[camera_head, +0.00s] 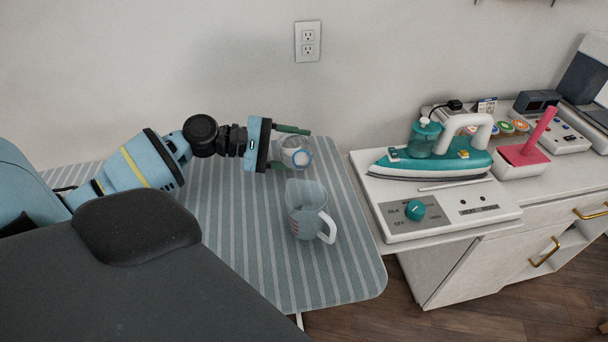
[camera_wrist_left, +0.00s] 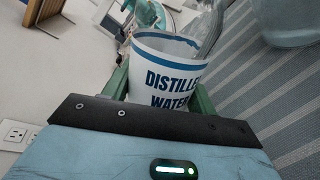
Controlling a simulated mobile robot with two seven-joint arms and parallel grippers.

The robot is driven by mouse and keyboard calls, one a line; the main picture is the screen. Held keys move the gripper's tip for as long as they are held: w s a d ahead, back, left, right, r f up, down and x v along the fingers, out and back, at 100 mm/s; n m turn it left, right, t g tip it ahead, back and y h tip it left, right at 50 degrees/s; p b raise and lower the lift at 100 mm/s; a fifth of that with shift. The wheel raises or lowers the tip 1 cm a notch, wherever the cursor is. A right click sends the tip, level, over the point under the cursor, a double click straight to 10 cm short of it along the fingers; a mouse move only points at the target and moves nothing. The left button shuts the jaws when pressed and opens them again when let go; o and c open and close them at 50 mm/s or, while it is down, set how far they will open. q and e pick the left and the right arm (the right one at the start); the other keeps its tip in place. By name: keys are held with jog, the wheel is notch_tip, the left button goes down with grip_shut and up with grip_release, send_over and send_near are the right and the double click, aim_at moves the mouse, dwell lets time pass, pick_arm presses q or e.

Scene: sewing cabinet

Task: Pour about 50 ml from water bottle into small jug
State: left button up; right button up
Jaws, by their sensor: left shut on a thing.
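The water bottle is clear, with a white label reading "DISTILLED WATER" in blue. My left gripper (camera_head: 294,149) is shut around it, above the far part of the striped board. In the head view the bottle (camera_head: 298,156) shows as a small clear round shape with a blue ring. In the left wrist view its label (camera_wrist_left: 165,80) sits between the green fingers. The small jug (camera_head: 306,207), translucent grey-blue with red marks and a white handle, stands upright on the board, nearer the head camera than the bottle and apart from it. My right gripper is not in view.
The striped ironing board (camera_head: 255,265) has free room around the jug. A teal iron (camera_head: 440,148) rests on a white station (camera_head: 450,212) to the right.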

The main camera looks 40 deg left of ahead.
aim_at(297, 150)
pick_arm(q)
jog(key=shift+s+d+r+n+h+p, duration=0.25)
jog(key=shift+r+n+p, duration=0.15)
jog(key=shift+p, duration=0.2)
jog(key=shift+s+d+r+n+h+p, duration=0.15)
jog(key=shift+d+r+n+p, duration=0.1)
jog(key=shift+r+n+p, duration=0.25)
jog(key=shift+s+d+n+h+p, duration=0.35)
jog(key=shift+d+n+p, duration=0.25)
jog(key=shift+p, duration=0.4)
jog(key=n, duration=0.1)
jog(key=n+h+p, duration=0.1)
jog(key=n+p, duration=0.1)
jog(key=n, duration=0.1)
jog(key=shift+s+d, duration=0.25)
jog(key=shift+s, duration=0.05)
jog(key=shift+s+d+f+n+h+p, duration=0.2)
jog(key=shift+n+h+p, duration=0.2)
jog(key=shift+n, duration=0.5)
jog(key=shift+s+d+f+n, duration=0.15)
jog(key=shift+s+f+n, duration=0.1)
jog(key=shift+n, duration=0.45)
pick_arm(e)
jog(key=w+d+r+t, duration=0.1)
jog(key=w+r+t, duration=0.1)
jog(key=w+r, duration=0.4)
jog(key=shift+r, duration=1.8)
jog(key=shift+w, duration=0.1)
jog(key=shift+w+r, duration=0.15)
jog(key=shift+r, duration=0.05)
